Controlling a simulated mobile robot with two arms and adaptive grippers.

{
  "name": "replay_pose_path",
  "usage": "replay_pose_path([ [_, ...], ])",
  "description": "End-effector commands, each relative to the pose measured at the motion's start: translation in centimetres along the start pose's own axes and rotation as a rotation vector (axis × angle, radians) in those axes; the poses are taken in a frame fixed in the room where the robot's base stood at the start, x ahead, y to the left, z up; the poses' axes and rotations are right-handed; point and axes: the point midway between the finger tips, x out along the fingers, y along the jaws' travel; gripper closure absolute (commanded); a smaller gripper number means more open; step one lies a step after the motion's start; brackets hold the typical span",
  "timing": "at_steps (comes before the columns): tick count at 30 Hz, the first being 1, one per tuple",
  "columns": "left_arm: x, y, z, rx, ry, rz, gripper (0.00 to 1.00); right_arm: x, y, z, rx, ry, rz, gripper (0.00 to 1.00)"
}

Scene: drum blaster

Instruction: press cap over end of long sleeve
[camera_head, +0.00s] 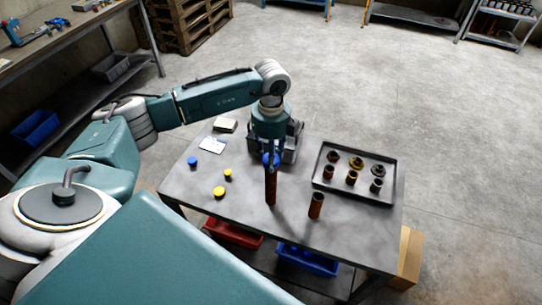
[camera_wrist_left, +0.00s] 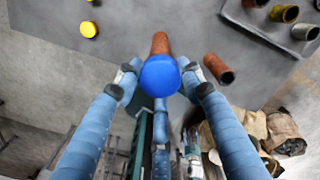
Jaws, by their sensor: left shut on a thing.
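The long sleeve (camera_head: 271,188) is a rust-brown tube standing upright on the grey table. A blue cap (camera_head: 270,159) is at its top end. In the left wrist view the cap (camera_wrist_left: 160,76) sits between my fingertips and overlaps the top of the long sleeve (camera_wrist_left: 160,43). Whether it touches or is seated on the sleeve I cannot tell. My left gripper (camera_head: 270,153) points down from above and is shut on the blue cap; it also shows in the left wrist view (camera_wrist_left: 160,78). My right gripper is not in view.
A short brown sleeve (camera_head: 316,206) stands to the right. Another blue cap (camera_head: 192,161) and two yellow caps (camera_head: 219,192) lie to the left. A tray (camera_head: 325,180) with several metal fittings is at the right. A dark block stands behind the gripper.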

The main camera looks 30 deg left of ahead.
Motion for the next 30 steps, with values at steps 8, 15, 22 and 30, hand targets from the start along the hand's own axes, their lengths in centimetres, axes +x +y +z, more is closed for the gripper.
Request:
replay_pose_path([
  [8, 0.01, -0.01, -0.02, 0.0, 0.0, 0.0, 0.79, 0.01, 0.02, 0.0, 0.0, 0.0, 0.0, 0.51],
  [15, 0.41, -0.01, -0.03, 0.0, 0.0, 0.0, 0.79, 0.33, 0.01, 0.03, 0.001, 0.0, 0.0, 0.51],
  [22, 0.77, -0.01, -0.03, 0.0, 0.0, 0.0, 0.79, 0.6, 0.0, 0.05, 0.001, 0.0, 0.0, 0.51],
  [30, 0.74, -0.01, -0.03, 0.0, 0.0, 0.0, 0.79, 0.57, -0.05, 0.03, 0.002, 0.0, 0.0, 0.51],
])
